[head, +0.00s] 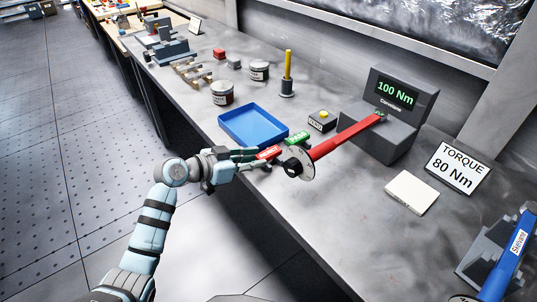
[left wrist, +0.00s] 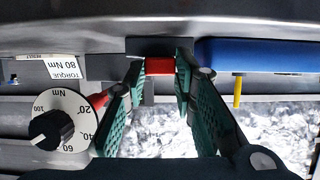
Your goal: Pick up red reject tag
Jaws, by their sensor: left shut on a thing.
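The red reject tag (head: 268,153) is between the fingers of my left gripper (head: 262,157), near the front edge of the bench. In the left wrist view the red tag (left wrist: 160,66) sits between the two green fingertips of my left gripper (left wrist: 161,70), which are shut on it. A green tag (head: 298,138) lies just beyond it in the head view. My right gripper is not in view.
A blue tray (head: 254,125) stands left of the tags. A red torque wrench (head: 345,138) with a round dial (head: 300,165) reaches from the grey tester (head: 385,125) close to my left gripper. A "TORQUE 80 Nm" sign (head: 459,168) and white pad (head: 411,192) are right.

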